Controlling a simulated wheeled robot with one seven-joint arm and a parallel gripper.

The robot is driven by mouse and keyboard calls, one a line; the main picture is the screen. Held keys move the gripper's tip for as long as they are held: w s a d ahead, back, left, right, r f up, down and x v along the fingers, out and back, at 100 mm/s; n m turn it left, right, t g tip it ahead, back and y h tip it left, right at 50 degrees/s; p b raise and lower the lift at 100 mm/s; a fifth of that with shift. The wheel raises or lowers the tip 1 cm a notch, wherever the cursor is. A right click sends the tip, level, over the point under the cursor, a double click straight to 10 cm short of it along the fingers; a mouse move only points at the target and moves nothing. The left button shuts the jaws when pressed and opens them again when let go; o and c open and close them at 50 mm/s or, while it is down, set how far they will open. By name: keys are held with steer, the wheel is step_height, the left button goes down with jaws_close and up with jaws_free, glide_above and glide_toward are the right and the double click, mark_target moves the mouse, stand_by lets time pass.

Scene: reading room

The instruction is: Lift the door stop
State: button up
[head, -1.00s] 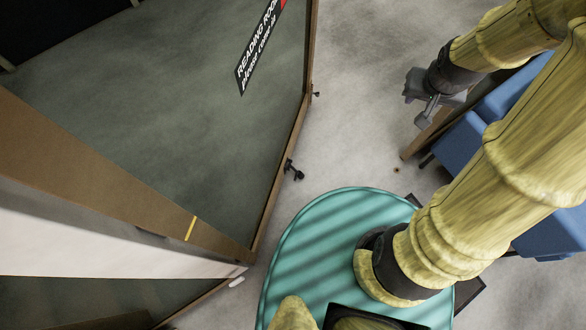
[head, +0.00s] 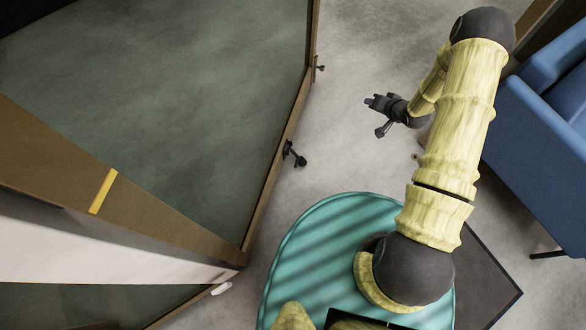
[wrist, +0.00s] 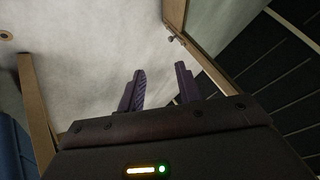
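A small dark fitting (head: 319,67) sticks out from the door's wooden edge, far down it; it looks like the door stop, though it is too small to be sure. A larger black fitting (head: 293,155), likely the handle, sits nearer on the same edge. The small fitting also shows in the wrist view (wrist: 172,38), beyond my fingers and slightly right of centre. My gripper (head: 377,118) is open and empty, with a clear gap between its fingers in the wrist view (wrist: 162,85). It is right of the door edge, apart from both fittings.
The glazed door (head: 190,100) with its wooden frame fills the left. A blue armchair (head: 540,130) stands at the right. A small round fitting (wrist: 6,36) is on the floor.

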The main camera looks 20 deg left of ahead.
steer(key=s+a+f+m+y+b, duration=0.1)
steer(key=s+a+f+y+b, duration=0.2)
steer(key=f, duration=1)
steer(key=s+a+f+m+y+b, duration=0.1)
steer(key=s+a+f+y+b, duration=0.2)
steer(key=s+f+b, duration=0.5)
steer(key=s+a+f+m+y+b, duration=0.1)
steer(key=s+a+f+y+b, duration=0.2)
steer(key=f, duration=1.4)
steer(key=shift+s+a+f+m+b, duration=0.2)
steer(key=shift+s+b, duration=0.55)
steer(key=shift+b, duration=0.45)
steer(key=shift+s+a+f+m+b, duration=0.1)
steer(key=shift+s+f+m+b, duration=0.1)
steer(key=shift+s+b, duration=0.8)
steer(key=shift+s+a, duration=0.1)
steer(key=b+x, duration=0.7)
steer(key=x, duration=0.9)
steer(key=shift+a+f, duration=0.1)
steer(key=shift+f, duration=0.1)
steer(key=shift+w+a, duration=0.2)
steer(key=shift+a, duration=0.35)
